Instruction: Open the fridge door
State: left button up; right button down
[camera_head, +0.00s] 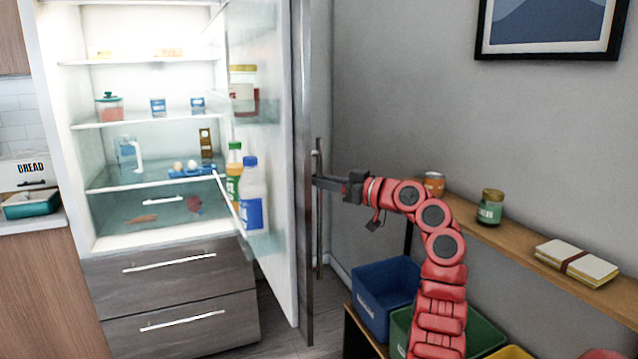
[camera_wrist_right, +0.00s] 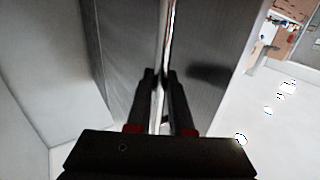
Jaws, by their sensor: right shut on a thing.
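The fridge (camera_head: 90,243) stands at the left in the head view with its upper compartment lit and visible. Its door (camera_head: 304,120) is swung wide open toward me, with bottles on its inner shelves. The long vertical door handle (camera_head: 319,235) is on the door's outer face. My right gripper (camera_head: 322,183) reaches in from the right and is at the handle. In the right wrist view the two fingers (camera_wrist_right: 159,82) are closed around the thin handle bar (camera_wrist_right: 167,40). My left gripper is not in view.
A blue bin (camera_head: 385,292) and a green bin stand below, close to my right arm. The fridge's lower drawers (camera_head: 175,265) are shut.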

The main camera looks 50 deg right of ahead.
jog(key=c, duration=0.8)
grip_release()
jog(key=shift+w, duration=0.15)
jog(key=s+d+b, duration=0.1)
jog(key=s, duration=1.6)
jog(key=shift+s, duration=0.25)
jog(key=shift+f, duration=0.1)
